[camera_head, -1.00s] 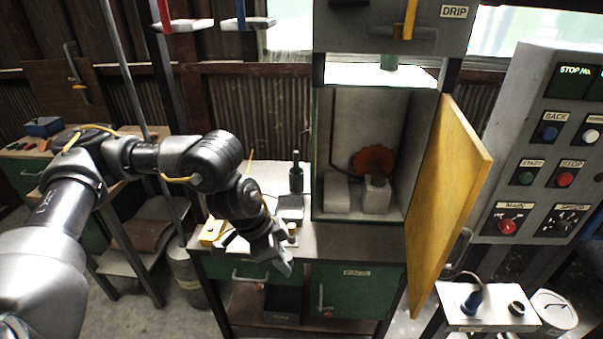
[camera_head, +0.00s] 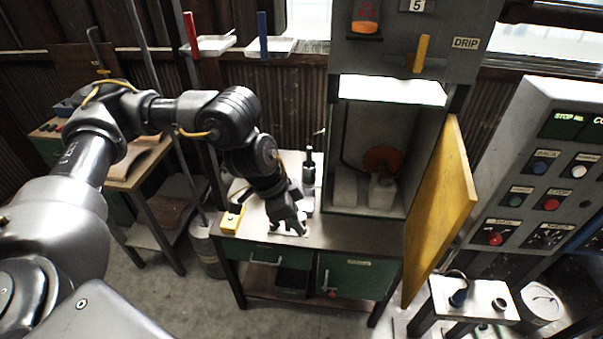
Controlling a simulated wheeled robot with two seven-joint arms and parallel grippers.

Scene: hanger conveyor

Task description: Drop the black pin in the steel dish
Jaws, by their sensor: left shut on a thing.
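My left gripper (camera_head: 289,224) reaches down over the front part of the metal workbench top (camera_head: 335,232). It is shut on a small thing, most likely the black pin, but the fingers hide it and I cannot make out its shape. A pale, shiny flat piece (camera_head: 275,230) shows on the bench just around the fingertips. I cannot tell whether it is the steel dish, or whether the gripper touches it. My right gripper is not in view.
A yellow block (camera_head: 232,218) sits left of the gripper. A dark upright tool (camera_head: 310,168) stands behind it. A booth with an open yellow door (camera_head: 440,215) rises to the right, beside a control panel (camera_head: 545,170). Two trays (camera_head: 210,45) hang above.

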